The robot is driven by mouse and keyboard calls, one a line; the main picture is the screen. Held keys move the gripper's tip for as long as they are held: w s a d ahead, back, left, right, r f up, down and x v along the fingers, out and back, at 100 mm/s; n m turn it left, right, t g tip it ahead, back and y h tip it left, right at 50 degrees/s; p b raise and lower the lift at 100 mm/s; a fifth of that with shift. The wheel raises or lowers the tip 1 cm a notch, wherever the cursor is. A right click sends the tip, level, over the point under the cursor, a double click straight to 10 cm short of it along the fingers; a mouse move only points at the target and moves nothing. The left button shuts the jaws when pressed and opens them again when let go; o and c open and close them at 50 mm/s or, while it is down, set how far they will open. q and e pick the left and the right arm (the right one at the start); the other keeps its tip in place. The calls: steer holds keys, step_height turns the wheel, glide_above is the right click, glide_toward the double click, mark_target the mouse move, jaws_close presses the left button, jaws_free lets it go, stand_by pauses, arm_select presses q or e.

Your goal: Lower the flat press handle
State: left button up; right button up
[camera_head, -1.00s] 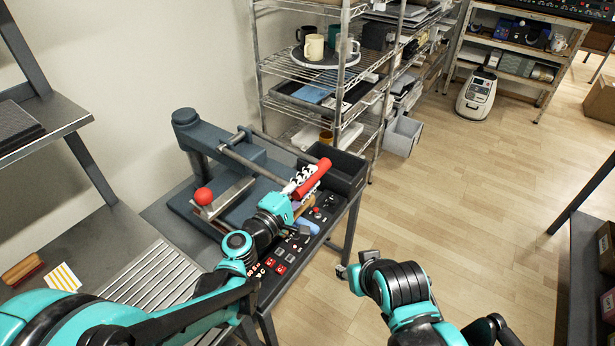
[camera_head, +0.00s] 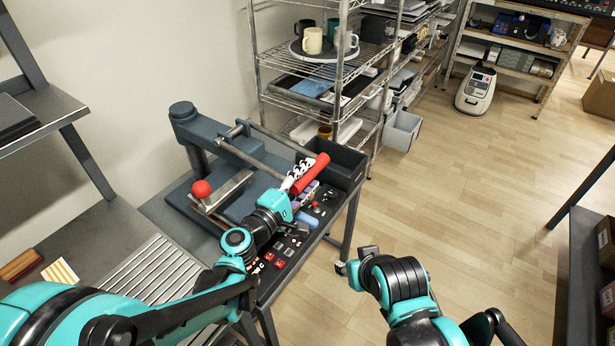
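The flat press (camera_head: 215,150) is a dark blue-grey machine on the bench at the left. Its handle, a red grip (camera_head: 311,174) on a metal bar frame, is raised and tilted out toward the front right. My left gripper (camera_head: 297,180) is at the red grip, with its white and black fingers by the grip's lower left part. Whether the fingers are closed round it cannot be made out. A red ball knob (camera_head: 201,189) stands on a metal lever left of the gripper. My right gripper (camera_head: 355,265) is over the floor, apart from the press, its fingers unclear.
A dark bin (camera_head: 345,168) stands at the bench's right end, close behind the red grip. A control panel and small tools lie beneath my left gripper. A wire shelf (camera_head: 330,65) with mugs (camera_head: 312,41) stands behind. The wooden floor (camera_head: 455,190) at right is clear.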

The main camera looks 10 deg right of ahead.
arm_select(q)
steer(key=shift+a, duration=0.1)
steer(key=v, duration=1.2)
